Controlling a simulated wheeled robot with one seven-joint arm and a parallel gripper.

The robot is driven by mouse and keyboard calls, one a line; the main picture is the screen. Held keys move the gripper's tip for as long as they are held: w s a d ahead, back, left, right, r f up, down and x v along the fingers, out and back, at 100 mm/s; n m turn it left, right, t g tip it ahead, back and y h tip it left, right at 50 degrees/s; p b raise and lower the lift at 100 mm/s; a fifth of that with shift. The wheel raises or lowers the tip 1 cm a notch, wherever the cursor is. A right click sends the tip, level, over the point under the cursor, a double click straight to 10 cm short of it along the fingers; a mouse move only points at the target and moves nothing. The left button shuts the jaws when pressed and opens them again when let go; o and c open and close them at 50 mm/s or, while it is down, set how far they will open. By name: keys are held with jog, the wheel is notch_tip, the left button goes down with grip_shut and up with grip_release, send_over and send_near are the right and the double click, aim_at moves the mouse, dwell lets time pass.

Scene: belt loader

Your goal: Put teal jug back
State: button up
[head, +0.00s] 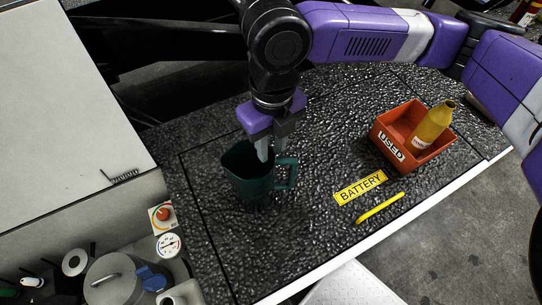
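The teal jug (249,178) stands upright on the dark, rough-textured worktop (315,215), left of centre in the head view. Its open top faces up and its handle (287,173) points right. My gripper (270,154) reaches down from above, with its fingers at the jug's right rim, near the top of the handle. The fingertips overlap the rim in this view. Whether they are closed on the jug or only beside it cannot be made out.
A red box marked USED (387,147) holds a yellow bottle (432,125) at the right. A yellow BATTERY label (360,188) and a yellow pen-like stick (380,207) lie right of the jug. A red knob (163,215) and gauge (168,245) are at left.

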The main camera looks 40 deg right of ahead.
notch_tip(320, 180, up, 5)
jog(key=shift+r, duration=0.1)
dwell(0.7)
